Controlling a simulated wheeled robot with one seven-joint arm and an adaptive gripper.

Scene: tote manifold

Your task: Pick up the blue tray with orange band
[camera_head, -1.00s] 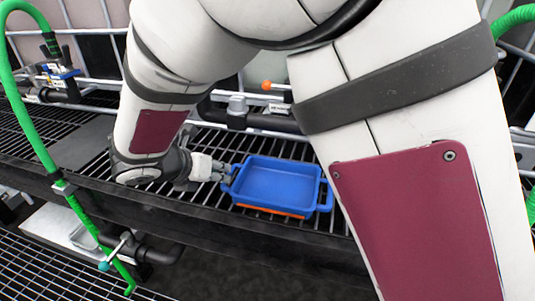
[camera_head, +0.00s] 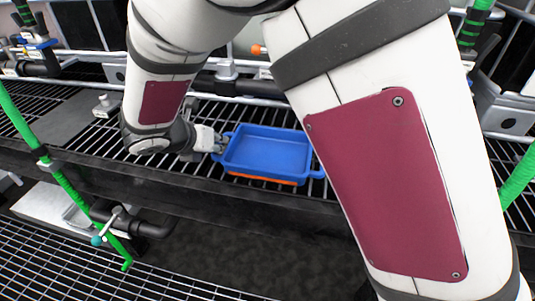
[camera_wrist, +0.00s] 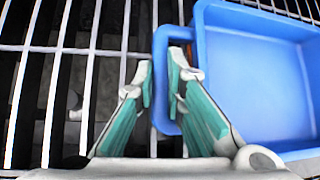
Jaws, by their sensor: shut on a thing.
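The blue tray (camera_head: 266,153) has a handle at each end and an orange band (camera_head: 262,180) low on its front side. In the head view it is at the black grating, right of my gripper (camera_head: 219,144). In the wrist view the tray (camera_wrist: 255,85) fills the right side, with its looped left handle (camera_wrist: 160,75) between the fingers. My gripper (camera_wrist: 163,80) is shut on that handle. The tray looks about level. I cannot tell whether it rests on the grating or is slightly above it. My arm hides part of the area on the right.
The black grated shelf (camera_head: 95,148) has a dark front edge. A green hose (camera_head: 62,180) runs down at the left, near a valve with a teal-tipped handle (camera_head: 97,240). Pipes with an orange-tipped lever (camera_head: 257,50) stand behind the tray. Bare grating lies left of my gripper.

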